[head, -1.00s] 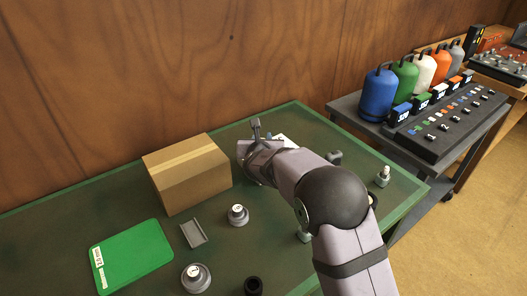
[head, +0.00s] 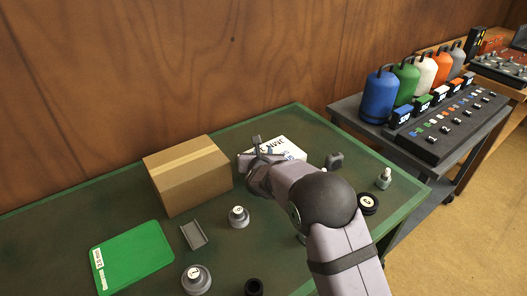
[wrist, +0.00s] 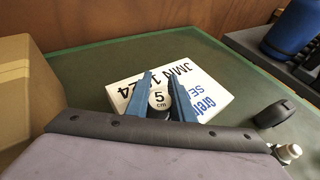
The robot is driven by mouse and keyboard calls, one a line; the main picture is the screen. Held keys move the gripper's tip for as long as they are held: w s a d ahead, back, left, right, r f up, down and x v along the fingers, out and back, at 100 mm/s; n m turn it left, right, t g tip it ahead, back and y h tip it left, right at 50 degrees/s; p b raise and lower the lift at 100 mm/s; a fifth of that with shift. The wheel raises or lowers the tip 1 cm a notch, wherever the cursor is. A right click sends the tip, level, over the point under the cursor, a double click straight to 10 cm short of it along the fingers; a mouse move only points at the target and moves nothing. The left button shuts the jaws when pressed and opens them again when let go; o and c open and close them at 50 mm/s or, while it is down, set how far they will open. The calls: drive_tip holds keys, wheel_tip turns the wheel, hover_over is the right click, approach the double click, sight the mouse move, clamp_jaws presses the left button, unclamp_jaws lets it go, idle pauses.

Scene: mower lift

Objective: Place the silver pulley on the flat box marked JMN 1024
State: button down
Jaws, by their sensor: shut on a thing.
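The flat white box marked JMN 1024 (head: 287,147) lies on the green table. In the wrist view the box (wrist: 207,84) fills the middle, with its print partly hidden by the fingers. My gripper (head: 258,147) is over the left part of the box. In the wrist view my gripper (wrist: 172,88) has its two blue fingers shut on a round pulley (wrist: 159,99) with a white 5 cm label. The pulley's sides are mostly hidden, so its silver colour is hard to confirm. I cannot tell whether it touches the box.
A cardboard box (head: 188,174) stands close left of my gripper. Grey labelled pulleys (head: 238,217) (head: 196,279), a grey channel piece (head: 193,235) and a green mat (head: 131,257) lie nearer. A black disc (head: 367,203) and grey parts (head: 384,178) lie to the right.

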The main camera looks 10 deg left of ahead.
drive_tip(key=shift+f, duration=0.15)
drive_tip(key=c, duration=1.5)
unclamp_jaws()
drive_tip(key=shift+c, duration=0.2)
drive_tip(key=shift+r, duration=0.2)
drive_tip(key=b+v, duration=0.2)
drive_tip(key=v, duration=1)
drive_tip(key=shift+d, duration=0.1)
